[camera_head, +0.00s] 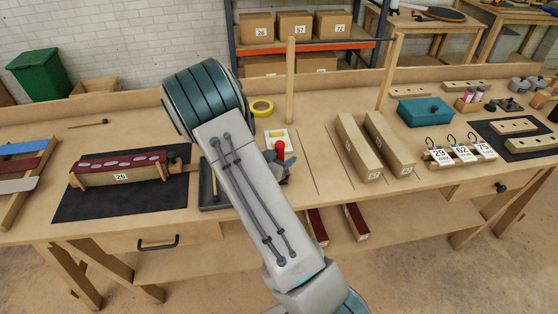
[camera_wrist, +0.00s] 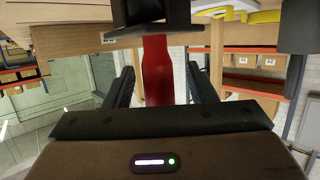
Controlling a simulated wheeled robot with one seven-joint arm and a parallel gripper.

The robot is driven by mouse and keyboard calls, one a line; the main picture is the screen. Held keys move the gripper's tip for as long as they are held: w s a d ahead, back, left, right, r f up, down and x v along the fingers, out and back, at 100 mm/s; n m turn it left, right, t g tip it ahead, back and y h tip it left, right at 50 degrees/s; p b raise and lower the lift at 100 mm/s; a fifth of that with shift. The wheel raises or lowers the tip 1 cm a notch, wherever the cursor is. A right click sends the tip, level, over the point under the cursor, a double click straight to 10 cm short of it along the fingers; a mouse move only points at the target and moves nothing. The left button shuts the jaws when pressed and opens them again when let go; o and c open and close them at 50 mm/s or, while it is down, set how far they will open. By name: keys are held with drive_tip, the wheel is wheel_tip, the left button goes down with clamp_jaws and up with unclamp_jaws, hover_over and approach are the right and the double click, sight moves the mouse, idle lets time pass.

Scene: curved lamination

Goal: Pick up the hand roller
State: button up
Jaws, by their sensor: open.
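A red handle (camera_wrist: 158,72), which looks like the hand roller's, stands between the two black fingers of my gripper (camera_wrist: 163,84) in the wrist view. The fingers are apart, with a gap visible on each side of the handle. A dark block (camera_wrist: 155,12) meets the handle's far end; whether it is the roller's frame or a holder I cannot tell. In the head view a red rounded part (camera_head: 281,149) shows just right of my arm, by a white-framed item on the bench. My arm hides much of that spot and most of my gripper.
A red-topped curved form (camera_head: 118,168) lies on a dark mat at left. An upright wooden post (camera_head: 290,80) rises behind my arm.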

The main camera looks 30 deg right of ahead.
drive_tip(key=shift+w+d+f, duration=0.15)
drive_tip(key=shift+d, duration=0.25)
drive_tip(key=shift+c, duration=0.3)
drive_tip(key=c, duration=1)
clamp_jaws()
drive_tip(key=shift+r, duration=0.2)
